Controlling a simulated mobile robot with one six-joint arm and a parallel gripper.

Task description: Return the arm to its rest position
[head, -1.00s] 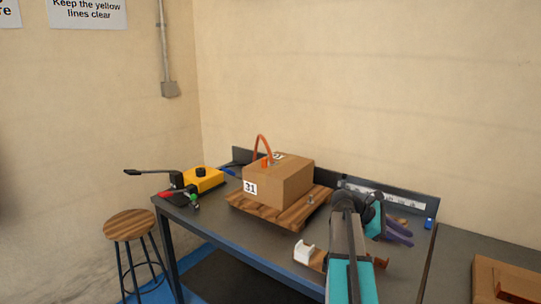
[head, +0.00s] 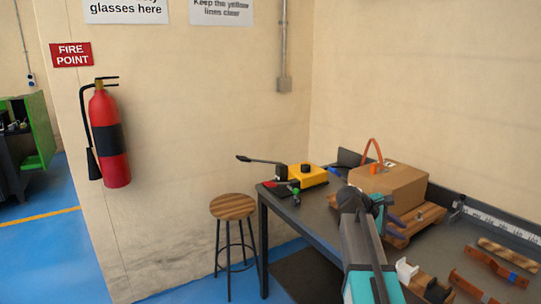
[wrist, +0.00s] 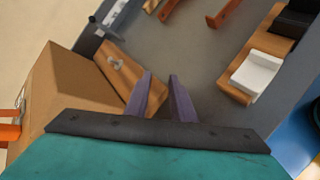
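My arm (head: 362,245) reaches up from the bottom of the head view, over the bench. My gripper (head: 395,224) is at its far end, with purple fingers pointing right, in front of the cardboard box as seen from the head. In the wrist view my gripper (wrist: 160,75) shows two purple fingers with a clear gap between them and nothing held. The cardboard box (wrist: 75,85) is close on the left of that view. A wooden board (wrist: 120,72) lies beside the box, beyond the fingers. The arm's lower part is hidden.
The bench (head: 325,217) carries a yellow-bodied tool (head: 311,176) with a black lever, a white block (head: 406,270) and copper-coloured brackets (head: 495,265). A stool (head: 233,207) stands left of the bench. A fire extinguisher (head: 110,138) hangs on the wall.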

